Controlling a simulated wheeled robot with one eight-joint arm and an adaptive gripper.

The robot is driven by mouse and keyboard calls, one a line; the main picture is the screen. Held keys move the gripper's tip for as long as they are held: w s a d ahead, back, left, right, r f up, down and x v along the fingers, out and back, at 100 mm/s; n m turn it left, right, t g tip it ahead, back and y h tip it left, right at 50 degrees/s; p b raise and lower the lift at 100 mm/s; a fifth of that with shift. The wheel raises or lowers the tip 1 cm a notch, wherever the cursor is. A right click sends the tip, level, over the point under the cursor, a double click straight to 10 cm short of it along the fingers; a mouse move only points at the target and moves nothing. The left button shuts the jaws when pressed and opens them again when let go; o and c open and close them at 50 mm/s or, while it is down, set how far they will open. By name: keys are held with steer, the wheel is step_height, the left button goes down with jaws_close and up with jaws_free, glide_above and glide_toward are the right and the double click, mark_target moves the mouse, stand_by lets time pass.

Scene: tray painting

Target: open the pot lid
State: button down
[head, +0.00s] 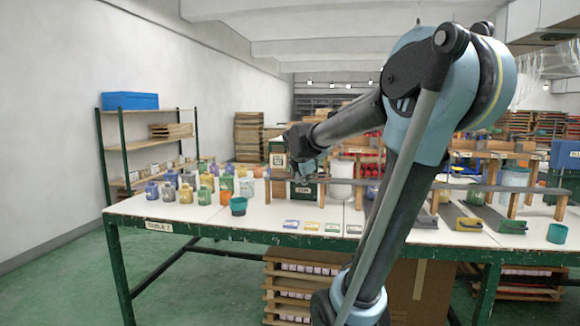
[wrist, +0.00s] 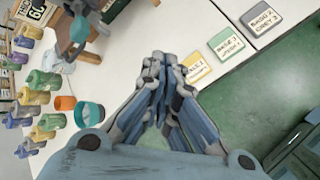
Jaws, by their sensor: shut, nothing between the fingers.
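Several coloured paint pots (head: 187,188) stand upright in a group on the left of the white table (head: 130,208). In the wrist view they line the left edge, among them a yellow pot (wrist: 33,98). I cannot tell which pot the task means, and their lids are too small to make out. A teal cup (head: 238,206) stands at their right, near the front edge; it also shows in the wrist view (wrist: 88,115), open at the top. My gripper (head: 306,178) is shut and empty above the table, right of the pots and apart from them. Its fingers (wrist: 166,62) meet in the wrist view.
Small labelled cards lie along the front edge, including a yellow one (head: 312,226) and a green one (wrist: 231,43). A wooden rack (head: 420,187) with troughs crosses the table's right half. Another teal cup (head: 557,233) stands far right. Bare tabletop lies between pots and cards.

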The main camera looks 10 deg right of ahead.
steer(key=w+a+r+n+t, duration=0.1)
steer(key=w+a+r+n, duration=0.3)
steer(key=w, duration=0.3)
steer(key=w+a+r+n+t, duration=0.2)
steer(key=w+r+n, duration=0.1)
steer(key=w+n, duration=0.3)
steer(key=x, duration=1)
steer(key=shift+w+m, duration=0.15)
steer(key=shift+m, duration=0.25)
